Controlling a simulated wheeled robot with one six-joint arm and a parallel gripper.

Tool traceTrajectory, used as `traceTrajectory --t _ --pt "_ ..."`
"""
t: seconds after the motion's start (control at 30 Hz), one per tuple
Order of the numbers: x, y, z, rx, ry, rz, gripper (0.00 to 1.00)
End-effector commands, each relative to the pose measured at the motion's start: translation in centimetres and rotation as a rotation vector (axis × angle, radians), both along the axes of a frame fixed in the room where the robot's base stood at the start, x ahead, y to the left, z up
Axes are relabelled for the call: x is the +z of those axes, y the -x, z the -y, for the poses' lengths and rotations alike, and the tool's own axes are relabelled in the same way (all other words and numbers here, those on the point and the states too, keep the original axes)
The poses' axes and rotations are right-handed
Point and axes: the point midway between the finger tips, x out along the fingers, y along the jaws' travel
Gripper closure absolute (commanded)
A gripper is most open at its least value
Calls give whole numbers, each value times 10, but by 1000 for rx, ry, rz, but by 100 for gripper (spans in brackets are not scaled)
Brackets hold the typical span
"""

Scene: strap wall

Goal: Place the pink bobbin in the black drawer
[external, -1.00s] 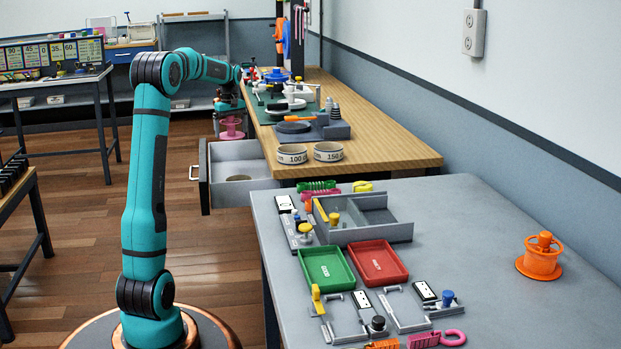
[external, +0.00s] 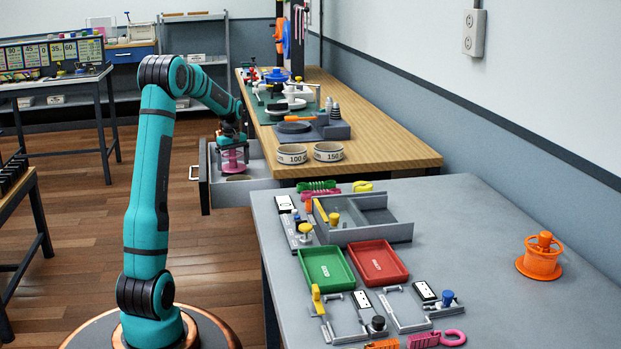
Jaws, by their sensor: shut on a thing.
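The pink bobbin (external: 233,162) hangs upright in my gripper (external: 232,148), which is shut on its top. The bobbin is over or within the open black drawer (external: 204,180), toward its far part. I cannot tell whether it touches the drawer floor. The drawer has a black front, a handle on the left and grey walls, and sticks out from the wooden bench. A tan round thing (external: 238,178) lies inside it, partly hidden behind the near wall.
A grey table (external: 470,220) in front holds trays, clamps and an orange bobbin (external: 541,256). The floor left of the drawer is clear.

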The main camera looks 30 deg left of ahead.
Motion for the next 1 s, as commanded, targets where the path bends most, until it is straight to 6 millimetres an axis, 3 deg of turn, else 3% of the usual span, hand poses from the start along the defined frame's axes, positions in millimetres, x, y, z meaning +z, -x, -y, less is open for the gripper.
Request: traceTrajectory --t 0.13,0.5,0.53,0.83,1.0 --pt "-16 0 0 0 1 -1 29" --pt "-19 0 0 0 0 0 29" --pt "-19 0 0 0 0 0 0" --pt "-15 0 0 0 0 0 0" --pt "5 0 0 0 -1 3 0"
